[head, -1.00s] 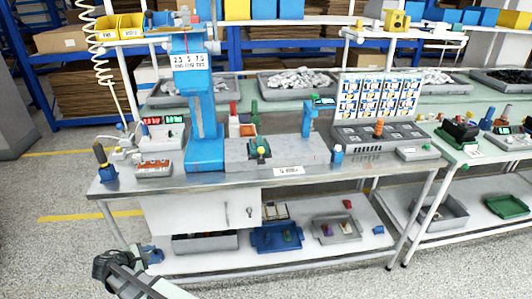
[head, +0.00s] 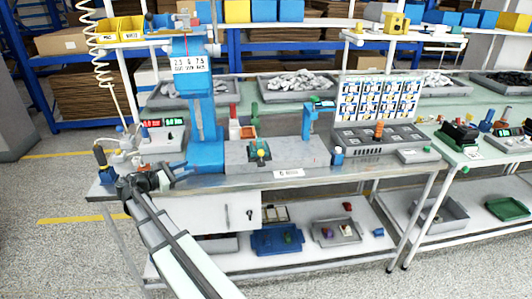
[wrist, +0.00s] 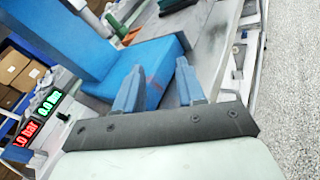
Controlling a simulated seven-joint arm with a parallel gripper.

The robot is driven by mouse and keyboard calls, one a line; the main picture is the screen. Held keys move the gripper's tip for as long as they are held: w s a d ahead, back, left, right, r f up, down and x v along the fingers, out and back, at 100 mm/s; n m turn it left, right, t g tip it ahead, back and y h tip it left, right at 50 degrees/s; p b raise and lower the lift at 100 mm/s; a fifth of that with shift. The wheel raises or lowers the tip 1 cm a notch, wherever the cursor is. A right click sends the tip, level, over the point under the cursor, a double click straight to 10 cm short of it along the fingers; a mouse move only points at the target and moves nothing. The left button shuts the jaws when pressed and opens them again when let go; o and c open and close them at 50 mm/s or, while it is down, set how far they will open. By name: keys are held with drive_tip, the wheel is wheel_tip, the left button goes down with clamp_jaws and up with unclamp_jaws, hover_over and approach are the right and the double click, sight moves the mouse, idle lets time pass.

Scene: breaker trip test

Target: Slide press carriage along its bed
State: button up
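A small green and yellow part (head: 260,152), possibly the carriage, sits on the bed. My gripper (head: 181,170) is over the bench's front left, left of the press base and well apart from the green part. In the wrist view its two blue fingers (wrist: 157,88) are apart with nothing between them. The blue press base (wrist: 150,60) lies beyond them; I cannot make out the carriage clearly there.
A blue upright stand (head: 308,122) rises behind the bed.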

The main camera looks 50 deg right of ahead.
drive_tip(key=s+d+r+m+g, duration=0.1)
drive_tip(key=s+d+g, duration=0.2)
drive_tip(key=s+d, duration=0.6)
drive_tip(key=s+d+r+m+g+y, duration=0.1)
drive_tip(key=s+d+g, duration=0.3)
drive_tip(key=s+d, duration=0.6)
drive_tip(key=d, duration=0.4)
drive_tip(key=shift+d+r+m, duration=0.3)
drive_tip(key=shift+d, duration=0.1)
clamp_jaws()
